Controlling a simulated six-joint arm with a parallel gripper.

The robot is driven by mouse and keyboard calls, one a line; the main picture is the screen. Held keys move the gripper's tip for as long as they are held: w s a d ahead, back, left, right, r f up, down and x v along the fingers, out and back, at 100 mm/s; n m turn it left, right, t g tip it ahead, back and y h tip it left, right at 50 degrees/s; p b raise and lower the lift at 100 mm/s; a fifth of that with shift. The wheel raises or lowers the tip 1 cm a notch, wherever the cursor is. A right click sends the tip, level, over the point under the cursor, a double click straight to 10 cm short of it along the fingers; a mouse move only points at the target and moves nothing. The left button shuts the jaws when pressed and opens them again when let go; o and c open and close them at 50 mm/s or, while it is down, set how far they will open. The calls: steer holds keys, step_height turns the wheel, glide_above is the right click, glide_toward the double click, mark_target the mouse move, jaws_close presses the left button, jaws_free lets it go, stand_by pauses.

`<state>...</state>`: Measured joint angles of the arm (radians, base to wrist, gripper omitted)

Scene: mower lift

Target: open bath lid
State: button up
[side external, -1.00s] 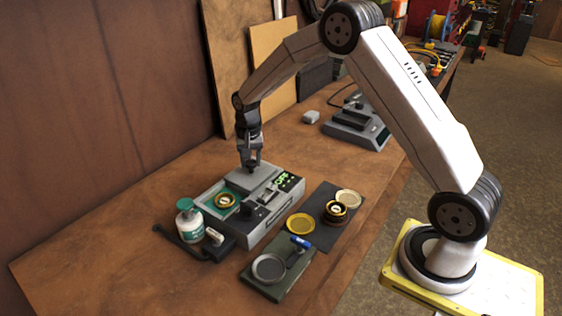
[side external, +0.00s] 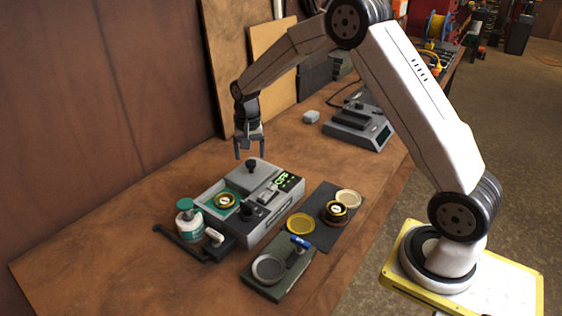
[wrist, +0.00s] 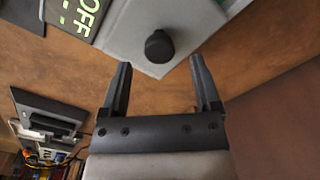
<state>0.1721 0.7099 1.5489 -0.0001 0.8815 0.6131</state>
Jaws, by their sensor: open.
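The grey ultrasonic-type bath (side external: 262,222) sits on the wooden bench with a green "OFF" display. Its grey lid (side external: 244,181) has a dark round knob (side external: 251,165) and lies beside an uncovered teal basin (side external: 212,194) with a gold ring part (side external: 225,200) in it. My gripper (side external: 250,152) is open and empty, above and slightly behind the knob, apart from it. In the wrist view the knob (wrist: 159,46) lies beyond the open fingertips (wrist: 160,68), on the grey lid (wrist: 150,20). The wrist view also shows part of the display (wrist: 85,15).
A white bottle with a teal cap (side external: 189,220) stands left of the bath. A dark mat (side external: 322,236) with round parts and a green tray (side external: 284,280) are at its right and front. A grey scale-like device (side external: 357,124) stands behind right. The bench left is clear.

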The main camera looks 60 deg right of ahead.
mark_target(251, 163)
steer(key=shift+r, duration=2.55)
steer(key=shift+s+a, duration=0.2)
steer(key=shift+s, duration=0.05)
steer(key=s+a+f+n+t, duration=0.1)
steer(key=s+a+n, duration=0.3)
steer(key=s, duration=0.7)
steer(key=s+a+f+n+t, duration=0.1)
steer(key=s+a+n, duration=0.3)
steer(key=s, duration=0.6)
steer(key=shift+s+a+f+n+t, duration=0.2)
steer(key=shift+s+f+n+t, duration=0.1)
steer(key=shift+s+f+n, duration=0.15)
steer(key=shift+w+r, duration=0.1)
